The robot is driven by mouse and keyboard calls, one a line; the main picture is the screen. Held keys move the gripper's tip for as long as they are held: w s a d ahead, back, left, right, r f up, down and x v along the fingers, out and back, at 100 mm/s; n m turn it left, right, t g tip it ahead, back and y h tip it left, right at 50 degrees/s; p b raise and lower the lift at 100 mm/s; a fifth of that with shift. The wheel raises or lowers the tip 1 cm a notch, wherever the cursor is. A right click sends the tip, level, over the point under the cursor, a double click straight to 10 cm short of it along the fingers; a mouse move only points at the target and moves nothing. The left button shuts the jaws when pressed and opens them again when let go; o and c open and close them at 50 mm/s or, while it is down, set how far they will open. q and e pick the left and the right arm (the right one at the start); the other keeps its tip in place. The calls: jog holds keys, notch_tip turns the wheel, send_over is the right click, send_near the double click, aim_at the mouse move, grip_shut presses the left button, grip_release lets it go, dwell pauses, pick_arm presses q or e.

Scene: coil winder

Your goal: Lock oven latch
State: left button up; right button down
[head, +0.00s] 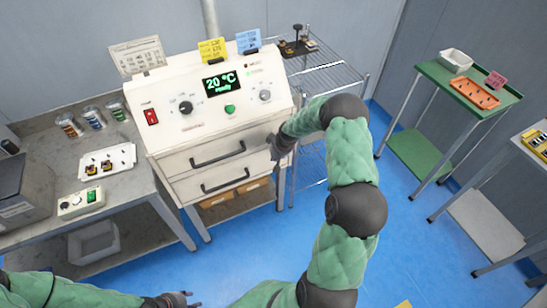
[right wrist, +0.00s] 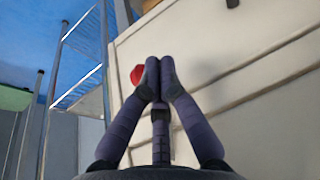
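The oven (head: 224,125) is a white cabinet with a sloped control panel, and its green display reads 20 °C. Its front has two dark bar handles, the upper (head: 218,155) and the lower (head: 225,181). My right gripper (head: 272,145) is at the right edge of the oven front, by the upper handle's level. In the right wrist view its fingers (right wrist: 153,68) are together at the tips. A red rounded part (right wrist: 137,74), possibly the latch knob, shows just behind the left finger; whether they touch is unclear. My left gripper (head: 190,299) is low in the head view, fingers apart and empty.
A wire rack (head: 335,78) stands close to the oven's right side. The left bench holds a white tray (head: 107,161), jars and a small switch box (head: 80,202). A green table (head: 440,75) stands at the right. Blue floor lies open between.

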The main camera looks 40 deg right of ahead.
pick_arm(q)
jog(key=shift+a+r, duration=0.15)
jog(key=shift+a, duration=0.2)
pick_arm(e)
jog(key=shift+f, duration=0.1)
dwell(1.6)
pick_arm(q)
jog(key=shift+r, duration=0.1)
